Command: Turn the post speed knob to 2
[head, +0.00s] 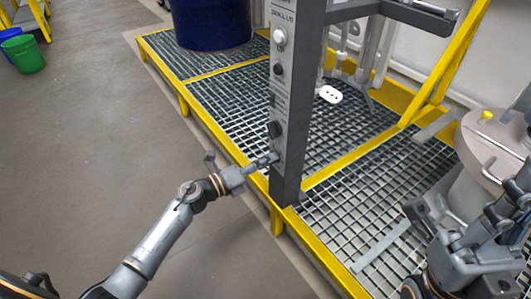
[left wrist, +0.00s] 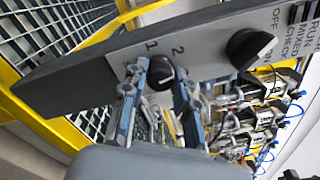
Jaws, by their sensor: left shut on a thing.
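The post (head: 292,110) is a grey upright panel standing at the edge of the grating. Its speed knob (left wrist: 160,70) is black and sits between the printed numbers 1 and 2 in the left wrist view. My left gripper (head: 271,159) is at the lower part of the post. In the left wrist view its fingers (left wrist: 161,84) lie on either side of the knob and are shut on it. The fingers partly cover the knob, and I cannot tell its exact setting. My right gripper (head: 426,216) is at the lower right, away from the post; its finger opening is unclear.
Another black knob (head: 274,129) is just above on the post; it also shows in the left wrist view (left wrist: 251,48), marked OFF and ON. A yellow-edged grating platform (head: 225,140) surrounds the post. A dark blue drum (head: 211,25) stands behind. A grey lidded vessel (head: 490,150) is at right.

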